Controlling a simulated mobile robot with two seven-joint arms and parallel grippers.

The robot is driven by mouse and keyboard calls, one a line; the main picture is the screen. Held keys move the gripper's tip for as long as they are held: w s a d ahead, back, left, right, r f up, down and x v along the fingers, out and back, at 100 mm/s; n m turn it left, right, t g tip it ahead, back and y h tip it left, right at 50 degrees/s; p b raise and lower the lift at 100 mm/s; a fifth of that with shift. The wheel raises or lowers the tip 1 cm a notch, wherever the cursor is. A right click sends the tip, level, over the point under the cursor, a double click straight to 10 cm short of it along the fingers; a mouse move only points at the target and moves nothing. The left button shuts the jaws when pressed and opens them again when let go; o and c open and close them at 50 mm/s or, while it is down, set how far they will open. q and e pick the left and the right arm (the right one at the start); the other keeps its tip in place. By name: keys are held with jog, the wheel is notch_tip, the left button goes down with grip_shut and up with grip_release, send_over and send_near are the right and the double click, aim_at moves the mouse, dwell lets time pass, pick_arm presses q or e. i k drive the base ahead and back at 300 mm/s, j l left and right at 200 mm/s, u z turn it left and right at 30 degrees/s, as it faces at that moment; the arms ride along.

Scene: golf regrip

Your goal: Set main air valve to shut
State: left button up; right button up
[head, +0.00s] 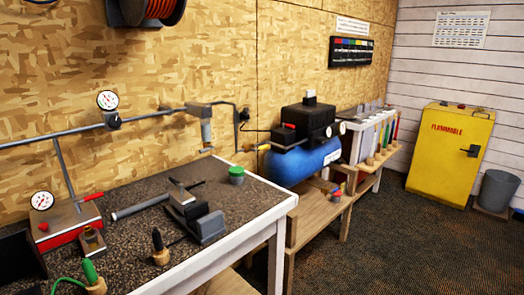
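No gripper of mine shows in the head view. A grey air pipe (50,136) runs along the wall above the bench, with a round gauge (107,100) on it. The pipe reaches a filter unit (200,112), with a small yellow-tipped part (207,150) below it. A dark fitting (243,114) sits on the wall to its right. Another small yellow handle (263,147) is beside the blue air compressor (305,160).
The dark-topped workbench (235,205) holds a clamp or vise (195,213), a green-lidded jar (236,175) and several tools. A second gauge (42,200) is at left. A yellow cabinet (450,155) and a grey bin (497,190) stand at right. The floor (400,240) is clear.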

aim_at(266, 146)
jog(key=i+l+u, duration=0.1)
jog(key=u, duration=0.25)
jog(key=i+l+u, duration=0.1)
jog(key=u, duration=0.3)
jog(key=i+l+u, duration=0.1)
jog(key=l+u, duration=0.25)
jog(key=i+l+u, duration=0.2)
jog(key=l, duration=0.15)
jog(key=l+u, duration=0.2)
jog(key=l, duration=0.15)
jog(key=l+u, duration=0.25)
jog(key=l, duration=1.5)
jog(key=i+l+u, duration=0.15)
jog(key=l, duration=0.7)
